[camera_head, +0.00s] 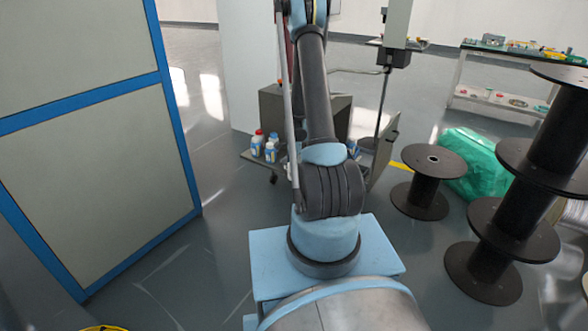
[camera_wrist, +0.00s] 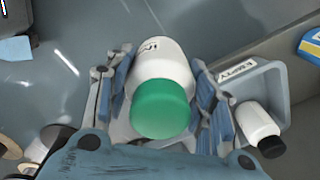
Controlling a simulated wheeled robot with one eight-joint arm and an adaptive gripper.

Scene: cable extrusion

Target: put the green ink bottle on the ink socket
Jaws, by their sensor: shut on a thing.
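The green ink bottle (camera_wrist: 161,108), white with a large green cap, is in the wrist view. My gripper (camera_wrist: 164,78) is shut around it, with one blue-and-grey finger on each side. The cap faces the camera, and part of a dark printed label shows on the white body. In the head view my own arm hides the gripper and this bottle. I cannot make out the ink socket in either view.
A grey tray (camera_wrist: 274,84) labelled EMPTY lies right of my gripper and holds a white bottle with a black cap (camera_wrist: 258,128). In the head view, small bottles (camera_head: 258,142) stand on a low shelf by a dark machine (camera_head: 271,106). Black spools (camera_head: 428,181) stand at right.

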